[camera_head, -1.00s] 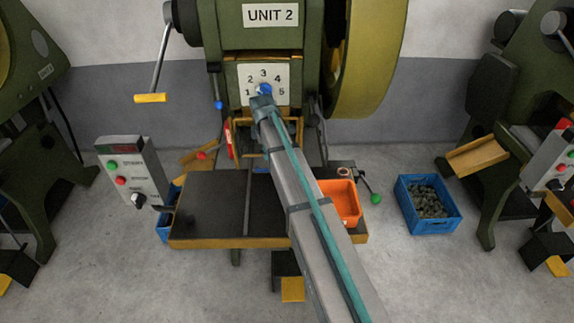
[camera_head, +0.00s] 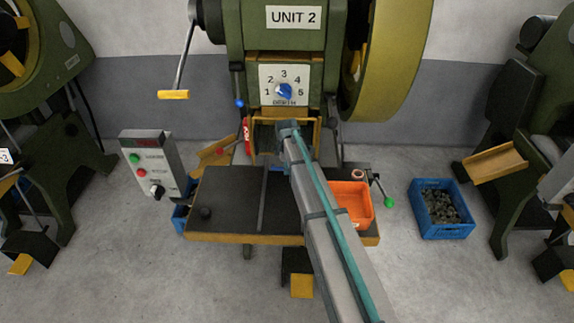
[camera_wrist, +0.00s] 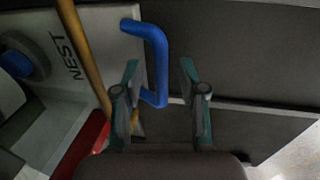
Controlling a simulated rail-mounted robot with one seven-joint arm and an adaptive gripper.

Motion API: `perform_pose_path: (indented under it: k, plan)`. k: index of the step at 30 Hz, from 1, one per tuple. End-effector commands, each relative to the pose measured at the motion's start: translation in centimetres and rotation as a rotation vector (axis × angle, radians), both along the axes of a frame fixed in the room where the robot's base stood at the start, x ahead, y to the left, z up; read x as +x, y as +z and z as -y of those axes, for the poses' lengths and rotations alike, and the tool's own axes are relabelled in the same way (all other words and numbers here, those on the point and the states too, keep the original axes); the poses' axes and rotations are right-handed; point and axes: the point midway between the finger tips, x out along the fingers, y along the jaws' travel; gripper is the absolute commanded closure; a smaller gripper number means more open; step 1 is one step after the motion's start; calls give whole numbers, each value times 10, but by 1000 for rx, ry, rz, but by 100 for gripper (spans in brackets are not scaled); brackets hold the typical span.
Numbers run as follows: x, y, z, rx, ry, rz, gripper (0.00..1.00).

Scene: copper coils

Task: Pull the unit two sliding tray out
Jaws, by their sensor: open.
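Unit 2, the green press (camera_head: 285,40) with the "UNIT 2" sign, stands in the middle of the head view. My gripper (camera_wrist: 160,66) is open, its two teal-padded fingers in the wrist view; in the head view my arm reaches the framed opening below the numbered dial and hides the fingers. A blue bar handle (camera_wrist: 160,55) sits on a light plate (camera_wrist: 85,20) marked "NEST" in the wrist view. The handle's lower part lies between my fingers, not clamped. This plate seems to be the sliding tray; its tray body is hidden in the head view.
The dark work table (camera_head: 225,205) lies in front of the opening, with an orange bin (camera_head: 350,203) at its right. A yellow rod (camera_wrist: 85,50) and a red part (camera_wrist: 82,145) are close left of my fingers. A blue crate (camera_head: 440,232) stands on the floor.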

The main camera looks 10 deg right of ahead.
Motion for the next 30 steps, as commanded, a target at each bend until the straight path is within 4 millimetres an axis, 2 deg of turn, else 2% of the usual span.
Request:
perform_pose_path:
  k: [10, 17, 30]
  plan:
    - [0, -3, 0, 0, 0, 0, 60]
    - [0, -3, 0, 0, 0, 0, 99]
    - [-2, -3, 0, 0, 0, 0, 100]
